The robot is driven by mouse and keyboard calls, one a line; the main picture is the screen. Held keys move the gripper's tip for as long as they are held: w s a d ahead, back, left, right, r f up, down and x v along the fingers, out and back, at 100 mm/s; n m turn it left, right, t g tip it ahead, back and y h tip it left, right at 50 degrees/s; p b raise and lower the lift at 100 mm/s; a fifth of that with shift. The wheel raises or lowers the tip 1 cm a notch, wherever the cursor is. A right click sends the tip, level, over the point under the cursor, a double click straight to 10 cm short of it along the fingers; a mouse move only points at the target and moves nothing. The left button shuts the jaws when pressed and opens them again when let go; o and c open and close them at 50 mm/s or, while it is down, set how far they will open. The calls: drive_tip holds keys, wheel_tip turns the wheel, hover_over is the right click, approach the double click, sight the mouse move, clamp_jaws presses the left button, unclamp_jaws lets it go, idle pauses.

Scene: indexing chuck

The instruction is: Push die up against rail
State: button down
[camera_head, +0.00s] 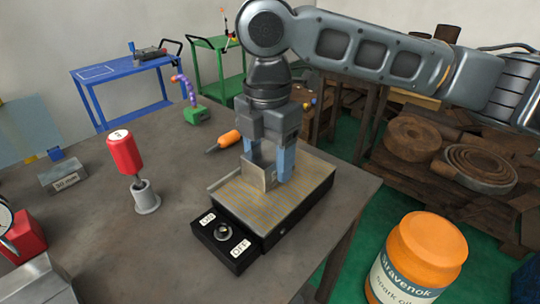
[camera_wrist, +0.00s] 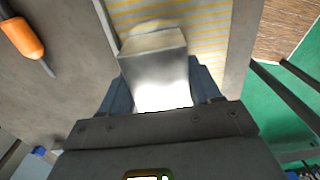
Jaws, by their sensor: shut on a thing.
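The die is a bare metal block (camera_head: 257,178) standing on the yellow-striped top of the chuck (camera_head: 285,206). My gripper (camera_head: 270,169) is above the chuck with its blue fingers shut on the die. In the wrist view the die (camera_wrist: 157,75) sits between the two fingers (camera_wrist: 160,92). The rail (camera_head: 222,179) is a thin raised strip along the chuck's far left edge. It also shows in the wrist view (camera_wrist: 105,22), close beside the die's left corner. I cannot tell whether the two touch.
The chuck's front panel carries a knob (camera_head: 223,232) between ON and OFF labels. An orange-handled tool (camera_head: 226,140) lies behind the chuck. A red-handled tool (camera_head: 125,153) stands in a grey holder to the left. An orange jar (camera_head: 424,250) is at front right.

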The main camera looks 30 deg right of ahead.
sight(267, 151)
drive_tip(key=shift+w+a+r, duration=0.1)
drive_tip(key=shift+w+r, duration=0.05)
drive_tip(key=shift+w, duration=0.3)
drive_tip(key=shift+c, duration=2)
unclamp_jaws()
drive_tip(key=shift+o, duration=0.8)
drive_tip(key=shift+r, duration=0.15)
drive_tip(key=shift+o, duration=0.5)
drive_tip(key=r, duration=0.7)
drive_tip(key=shift+s+r+p, duration=0.15)
drive_tip(key=shift+s+p, duration=0.15)
drive_tip(key=shift+s, duration=0.05)
